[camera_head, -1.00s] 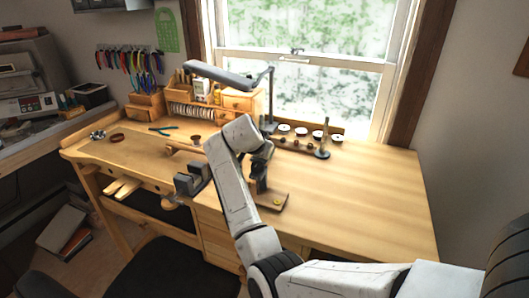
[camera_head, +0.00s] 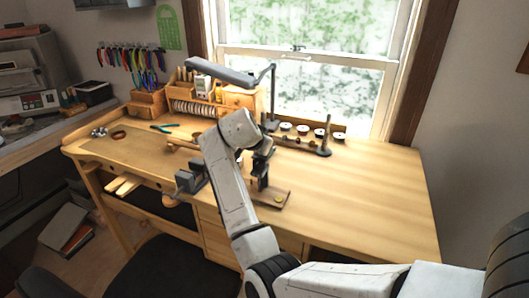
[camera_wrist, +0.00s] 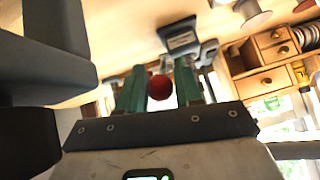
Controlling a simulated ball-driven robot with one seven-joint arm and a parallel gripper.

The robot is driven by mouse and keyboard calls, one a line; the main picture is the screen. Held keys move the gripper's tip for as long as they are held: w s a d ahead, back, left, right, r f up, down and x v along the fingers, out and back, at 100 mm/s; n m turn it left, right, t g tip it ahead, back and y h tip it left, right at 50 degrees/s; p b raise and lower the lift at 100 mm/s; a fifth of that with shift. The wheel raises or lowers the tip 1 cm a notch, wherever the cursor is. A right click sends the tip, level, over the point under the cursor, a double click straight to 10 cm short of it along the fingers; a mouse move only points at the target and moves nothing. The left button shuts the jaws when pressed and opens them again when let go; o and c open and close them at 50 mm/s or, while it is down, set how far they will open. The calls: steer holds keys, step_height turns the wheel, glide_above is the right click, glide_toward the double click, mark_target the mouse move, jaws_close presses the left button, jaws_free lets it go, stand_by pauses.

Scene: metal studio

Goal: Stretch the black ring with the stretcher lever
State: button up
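The stretcher (camera_head: 260,172) is a dark upright device on a wooden base board (camera_head: 270,194) near the bench's front edge. My arm partly hides it in the head view. In the wrist view a red ball (camera_wrist: 160,87), seemingly the lever's knob, sits between the two teal fingers of my gripper (camera_wrist: 161,70). The ball nearly fills the space between them; I cannot tell whether both fingers press on it. A large grey and black body (camera_wrist: 50,45), perhaps part of the stretcher, stands close at the left. I cannot make out the black ring.
A grey vise (camera_head: 191,177) is fixed at the bench front, left of my arm. A lamp (camera_head: 225,72) arches over the back, beside a rack of white discs (camera_head: 302,130). A dark round ring-like item (camera_head: 119,134) lies at the left. The bench's right side (camera_head: 365,190) is clear.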

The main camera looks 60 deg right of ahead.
steer(key=v, duration=0.7)
steer(key=shift+a+r+b, duration=0.25)
steer(key=shift+a+b, duration=0.1)
steer(key=shift+b, duration=0.05)
steer(key=shift+s, duration=0.1)
steer(key=shift+c, duration=0.3)
